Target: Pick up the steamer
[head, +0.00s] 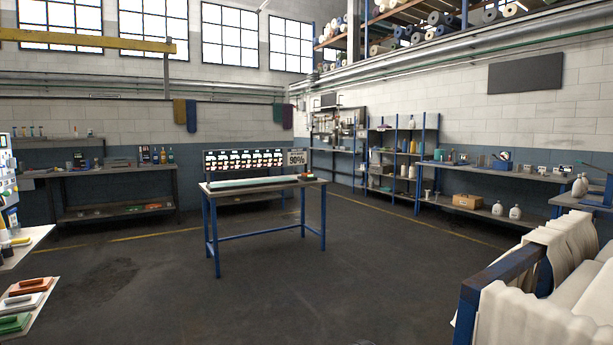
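I cannot pick out a steamer with certainty; the small items on the benches and shelves are too far off to tell. A blue-legged table (317,186) stands alone mid-room. Neither of my grippers shows in the head view.
Workbenches (110,171) line the back left; shelving (404,155) and a bench (500,169) line the right wall. A blue-framed cart (497,280) with white fabric (535,318) blocks the near right. Trays (22,292) edge the near left. The middle floor (300,295) is clear.

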